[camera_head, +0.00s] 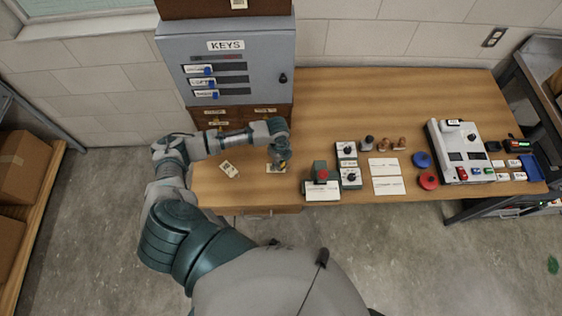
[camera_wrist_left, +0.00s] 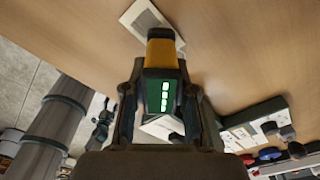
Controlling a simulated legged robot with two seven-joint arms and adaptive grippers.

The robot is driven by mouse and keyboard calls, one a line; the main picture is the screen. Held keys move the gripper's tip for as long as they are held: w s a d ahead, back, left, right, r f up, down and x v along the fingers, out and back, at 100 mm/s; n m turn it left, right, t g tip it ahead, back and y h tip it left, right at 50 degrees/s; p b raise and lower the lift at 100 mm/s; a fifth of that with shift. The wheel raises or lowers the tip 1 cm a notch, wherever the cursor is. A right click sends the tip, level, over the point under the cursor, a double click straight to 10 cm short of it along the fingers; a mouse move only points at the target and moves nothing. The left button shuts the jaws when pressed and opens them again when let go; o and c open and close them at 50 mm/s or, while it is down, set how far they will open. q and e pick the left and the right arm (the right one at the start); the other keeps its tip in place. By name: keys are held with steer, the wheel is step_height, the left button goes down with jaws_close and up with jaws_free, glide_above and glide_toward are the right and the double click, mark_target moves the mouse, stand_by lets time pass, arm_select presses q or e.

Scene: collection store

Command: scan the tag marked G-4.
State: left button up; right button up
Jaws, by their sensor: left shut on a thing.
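My left gripper (camera_head: 280,158) is over the left part of the wooden table. In the left wrist view its fingers (camera_wrist_left: 163,98) are shut on a yellow and dark scanner (camera_wrist_left: 160,52) with green lit marks on its display. One paper tag (camera_head: 228,169) lies on the table to the left of the gripper. A second tag (camera_head: 276,170) lies right under the gripper and is partly hidden. In the left wrist view a tag (camera_wrist_left: 143,20) with a grey printed patch lies just past the scanner's front end. I cannot read G-4 on any tag. My right gripper is not in view.
A grey key cabinet (camera_head: 228,55) stands on small wooden drawers (camera_head: 241,115) behind the arm. Right of the gripper are a stamp device (camera_head: 321,182), dial boxes (camera_head: 349,177), white cards (camera_head: 386,176) and a white console (camera_head: 458,152). The table's back middle (camera_head: 375,95) is clear.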

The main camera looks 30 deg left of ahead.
arm_select(q)
steer(key=shift+f, duration=0.1)
stand_by(0.5)
steer(key=shift+f, duration=0.3)
stand_by(1.4)
steer(key=shift+s+f+p, duration=0.15)
steer(key=shift+p, duration=0.15)
stand_by(0.6)
step_height(320, 180, up, 2)
steer(key=shift+r+p, duration=0.1)
steer(key=shift+p, duration=1.05)
step_height(320, 180, up, 5)
steer(key=p, duration=0.5)
steer(key=shift+r+p, duration=0.1)
steer(key=shift+p, duration=0.3)
